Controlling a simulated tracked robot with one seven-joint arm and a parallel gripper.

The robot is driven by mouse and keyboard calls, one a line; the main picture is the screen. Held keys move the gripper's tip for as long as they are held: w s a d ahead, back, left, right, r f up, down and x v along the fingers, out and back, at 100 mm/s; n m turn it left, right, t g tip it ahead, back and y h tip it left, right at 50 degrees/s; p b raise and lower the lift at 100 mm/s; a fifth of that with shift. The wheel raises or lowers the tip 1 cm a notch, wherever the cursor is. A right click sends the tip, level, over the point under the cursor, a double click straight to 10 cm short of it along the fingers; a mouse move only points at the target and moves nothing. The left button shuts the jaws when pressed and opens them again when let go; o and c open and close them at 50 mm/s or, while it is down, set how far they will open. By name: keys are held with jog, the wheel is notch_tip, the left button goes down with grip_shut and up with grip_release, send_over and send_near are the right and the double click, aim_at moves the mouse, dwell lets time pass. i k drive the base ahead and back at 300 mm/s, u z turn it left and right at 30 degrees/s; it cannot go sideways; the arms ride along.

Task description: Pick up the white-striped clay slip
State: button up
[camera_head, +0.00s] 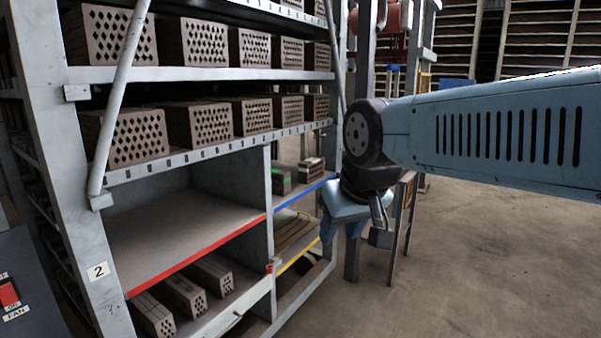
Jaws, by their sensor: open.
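Two short clay pieces lie in the small compartment with the blue edge (300,193). The right piece (311,168) seems to carry pale bands, so it looks like the white-striped slip, though it is small here. The left piece (281,182) has a green mark. My gripper (342,232) hangs in front of the shelf's right end, to the right of and lower in the picture than these pieces. Its blue fingers point down, apart and with nothing seen between them. It is not touching the slip.
The grey rack has an upright post (353,255) close to my gripper. Perforated bricks (139,138) fill the upper shelves. Plain hollow slips (183,296) lie below the red-edged board (200,254), which is bare. Longer pieces (294,231) lie behind the yellow edge. Floor at right (490,270) is clear.

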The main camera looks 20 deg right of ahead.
aim_at(311, 169)
jog(key=u, duration=0.05)
jog(key=i, duration=1.95)
jog(key=z, duration=0.65)
jog(key=k, duration=0.75)
jog(key=z, duration=0.25)
jog(key=i, duration=0.75)
jog(key=u, duration=0.1)
